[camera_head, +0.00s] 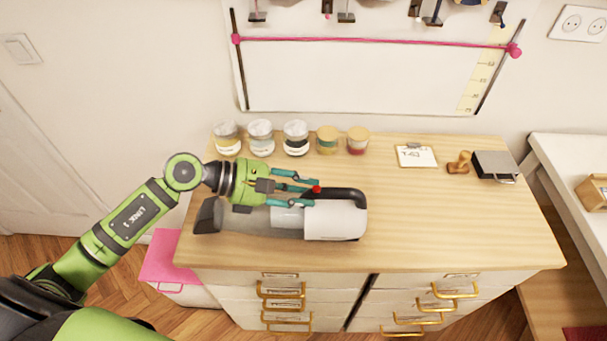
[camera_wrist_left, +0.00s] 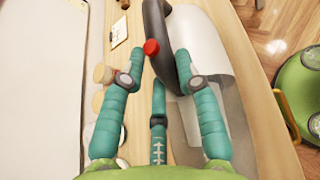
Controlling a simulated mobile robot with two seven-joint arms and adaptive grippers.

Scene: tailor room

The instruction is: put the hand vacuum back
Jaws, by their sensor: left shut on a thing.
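The hand vacuum (camera_head: 335,220) lies on its side-to-side length on the wooden dresser top (camera_head: 460,220). It has a white body, a grey front part with a dark nozzle at the left, a black handle and a red button. My left gripper (camera_head: 308,183) reaches in from the left over the vacuum and is shut on its black handle. In the left wrist view the teal fingers (camera_wrist_left: 160,72) are around the handle (camera_wrist_left: 156,30), with the white body (camera_wrist_left: 205,45) beside it. The exact finger contact is partly hidden. My right gripper is not in view.
Several jars (camera_head: 295,138) stand along the dresser's back left edge. A small clipboard (camera_head: 416,156), a wooden stamp (camera_head: 459,163) and a dark box (camera_head: 494,165) are at the back right. A pink-lidded bin (camera_head: 160,258) stands left. The dresser's right front is clear.

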